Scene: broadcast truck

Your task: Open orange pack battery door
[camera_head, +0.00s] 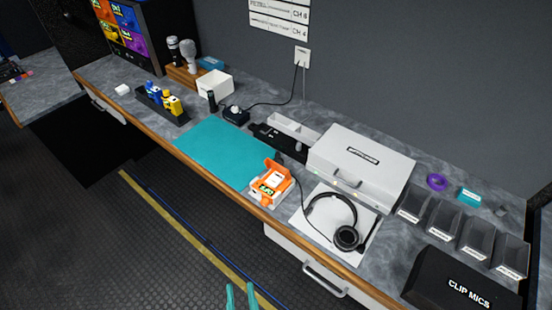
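The orange pack (283,188) sits at the front edge of the counter, at the right front corner of the teal mat (220,150), on a small white base. An orange flap stands up at its back edge. White parts and a small green-marked label show within the orange frame; the view is too small to tell exactly how the battery door stands. My gripper (242,297) shows at the bottom edge as two teal fingers, apart, with nothing seen between them. It is over the floor side, in front of the counter and away from the pack.
A headset (349,238) lies on a white sheet right of the pack, before a large white case (360,165). A drawer handle (325,280) juts from the counter front. Dark bins (478,238) and a black clip mics box (455,285) stand right. The mat is clear.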

